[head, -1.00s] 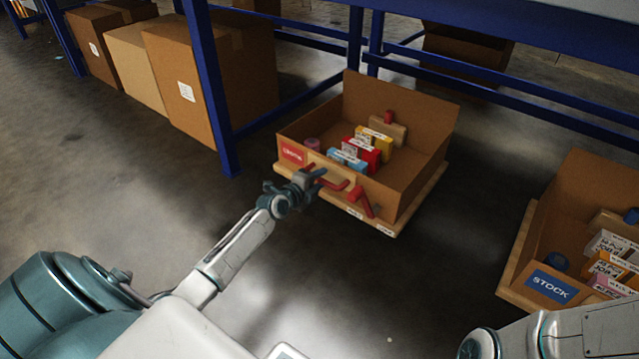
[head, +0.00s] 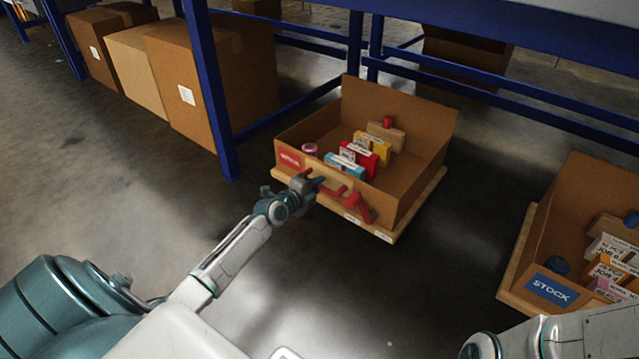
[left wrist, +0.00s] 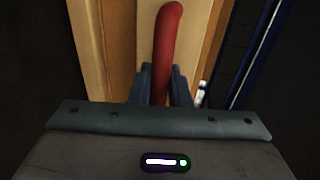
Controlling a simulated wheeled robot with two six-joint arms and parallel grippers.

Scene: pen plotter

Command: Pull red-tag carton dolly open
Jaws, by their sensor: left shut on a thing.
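The red-tag carton dolly is an open cardboard carton (head: 420,165) with a red label (head: 290,160) on a wooden base (head: 400,228), in the middle of the head view. A red handle (head: 332,190) is on its front. My left gripper (head: 316,184) is at the handle's left part. In the left wrist view the red handle (left wrist: 167,50) runs between the two fingers (left wrist: 156,85), and the gripper is shut on it. The gripper hides part of the handle. My right gripper is out of view; only a piece of that arm shows at the lower right.
Small boxes (head: 362,155) and a red-topped block (head: 386,133) are in the carton. A blue post (head: 208,90) stands left of it. A second carton labelled STOCK (head: 549,288) is at the right. Closed cartons (head: 190,95) stand at the upper left. The floor in front is clear.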

